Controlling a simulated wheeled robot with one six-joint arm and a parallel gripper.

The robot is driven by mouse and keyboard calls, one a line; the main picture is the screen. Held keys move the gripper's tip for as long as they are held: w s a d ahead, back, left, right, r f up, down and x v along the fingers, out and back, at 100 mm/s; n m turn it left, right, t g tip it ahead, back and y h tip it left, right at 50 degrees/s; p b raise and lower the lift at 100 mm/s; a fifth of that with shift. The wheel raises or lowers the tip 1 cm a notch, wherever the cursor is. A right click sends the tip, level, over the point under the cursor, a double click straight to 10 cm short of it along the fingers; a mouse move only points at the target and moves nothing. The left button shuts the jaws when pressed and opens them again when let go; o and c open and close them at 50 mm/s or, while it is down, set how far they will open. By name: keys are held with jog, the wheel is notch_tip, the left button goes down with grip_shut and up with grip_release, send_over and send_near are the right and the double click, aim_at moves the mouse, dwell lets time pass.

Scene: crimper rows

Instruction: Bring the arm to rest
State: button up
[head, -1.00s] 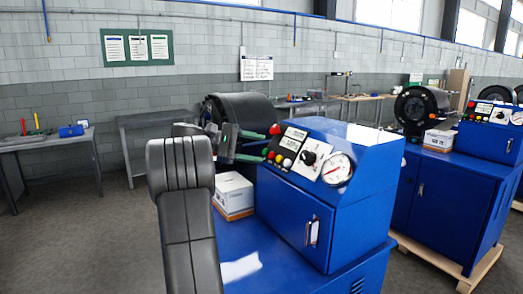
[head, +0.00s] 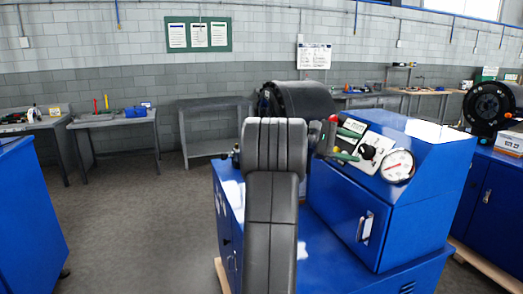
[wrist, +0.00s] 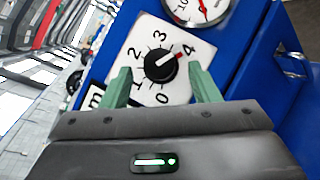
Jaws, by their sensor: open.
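My gripper (wrist: 161,74) is open, with its two green fingers apart. In the wrist view the fingers stand to either side of the black dial knob (wrist: 160,66) on its white numbered plate (wrist: 196,48). The knob's red mark points close to 4. I cannot tell whether the fingers touch the plate or knob. In the head view my gripper (head: 347,145) shows only in part beside the knob (head: 367,152), in front of the blue machine's control panel. My black arm (head: 272,200) rises in front of the machine and hides the rest of the gripper.
The blue machine (head: 420,170) carries a round gauge (head: 397,166) and a red button (head: 333,118). Another blue cabinet (head: 22,210) stands at the left edge, and one more (head: 495,200) at the right. Grey tables (head: 115,122) line the wall. Grey floor (head: 130,220) lies clear at left.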

jog(key=shift+x, duration=1.1)
jog(key=shift+a, duration=0.1)
